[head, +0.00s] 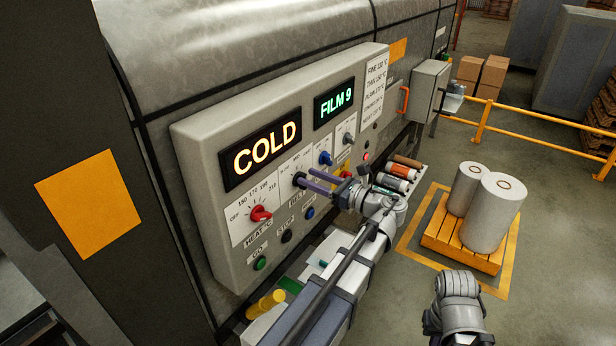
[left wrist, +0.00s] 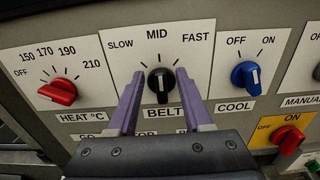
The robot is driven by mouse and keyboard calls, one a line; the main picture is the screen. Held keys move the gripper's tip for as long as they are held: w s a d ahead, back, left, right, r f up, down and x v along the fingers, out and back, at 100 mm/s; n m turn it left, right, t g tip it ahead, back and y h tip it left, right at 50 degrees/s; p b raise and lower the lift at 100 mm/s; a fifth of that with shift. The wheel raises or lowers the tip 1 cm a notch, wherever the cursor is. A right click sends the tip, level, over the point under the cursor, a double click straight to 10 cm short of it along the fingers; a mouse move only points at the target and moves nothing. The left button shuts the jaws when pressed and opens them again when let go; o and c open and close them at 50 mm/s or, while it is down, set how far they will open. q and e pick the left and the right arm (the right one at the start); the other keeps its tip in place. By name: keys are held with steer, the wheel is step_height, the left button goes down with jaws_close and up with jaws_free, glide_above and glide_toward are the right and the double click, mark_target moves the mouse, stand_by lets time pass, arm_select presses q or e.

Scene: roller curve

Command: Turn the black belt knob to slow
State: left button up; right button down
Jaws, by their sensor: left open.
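The black belt knob (left wrist: 161,86) is on the panel's BELT dial plate (left wrist: 195,60), marked SLOW, MID and FAST. Its white pointer line stands upright, towards MID. My left gripper (left wrist: 159,73) is open, with one purple finger on each side of the knob. A gap shows between each finger and the knob in the left wrist view, so the jaws are not closed on it. In the head view, my left gripper (head: 304,177) reaches to the panel from the right and its fingers hide much of the BELT dial. My right gripper's fingers do not show.
The red HEAT knob (left wrist: 57,92) is left of the belt knob and the blue COOL knob (left wrist: 246,75) is right of it. Push buttons sit below, including a green one (head: 260,263). White rolls stand on an orange pallet (head: 440,242).

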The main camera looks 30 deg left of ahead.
arm_select(q)
steer(key=shift+a, duration=0.8)
jaws_close()
steer(key=shift+f, duration=0.1)
